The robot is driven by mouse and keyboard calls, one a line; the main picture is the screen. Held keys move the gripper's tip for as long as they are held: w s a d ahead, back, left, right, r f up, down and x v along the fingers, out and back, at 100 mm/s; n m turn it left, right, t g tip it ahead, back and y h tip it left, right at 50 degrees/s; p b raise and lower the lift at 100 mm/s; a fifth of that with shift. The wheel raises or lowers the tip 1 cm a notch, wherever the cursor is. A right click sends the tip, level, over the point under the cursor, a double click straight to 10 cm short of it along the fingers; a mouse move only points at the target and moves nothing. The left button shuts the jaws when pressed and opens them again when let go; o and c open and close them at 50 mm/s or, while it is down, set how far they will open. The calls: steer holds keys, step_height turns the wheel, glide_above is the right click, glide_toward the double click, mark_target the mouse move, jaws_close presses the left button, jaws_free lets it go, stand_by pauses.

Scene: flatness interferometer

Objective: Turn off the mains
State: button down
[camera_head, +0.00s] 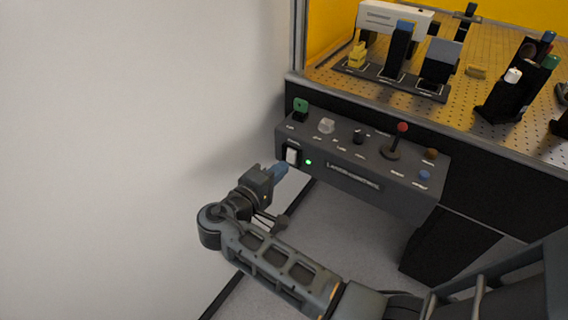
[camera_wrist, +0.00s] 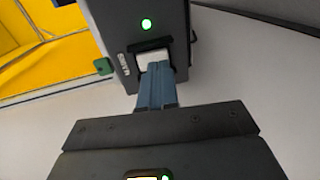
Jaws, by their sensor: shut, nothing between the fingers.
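The mains switch is a white rocker (camera_head: 292,156) in a black frame at the left end of the dark control box (camera_head: 352,178). A green light (camera_head: 308,162) glows just to its right. In the wrist view the white rocker (camera_wrist: 152,58) is partly hidden behind my fingertips, and the green light (camera_wrist: 146,24) shows above it. My gripper (camera_head: 281,168) is shut and empty, its blue fingers pointing at the rocker. In the wrist view the fingertips (camera_wrist: 158,70) overlap the rocker's lower edge; I cannot tell if they touch it.
The box also carries a green knob (camera_head: 300,106), a clear knob (camera_head: 326,126), a black knob (camera_head: 358,136), a red-topped lever (camera_head: 402,128) and brown (camera_head: 431,153) and blue (camera_head: 424,175) buttons. An optical table (camera_head: 480,62) stands behind. A white wall (camera_head: 120,130) is at left.

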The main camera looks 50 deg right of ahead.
mark_target(291, 156)
steer(key=shift+d+f, duration=0.2)
steer(key=shift+d, duration=0.95)
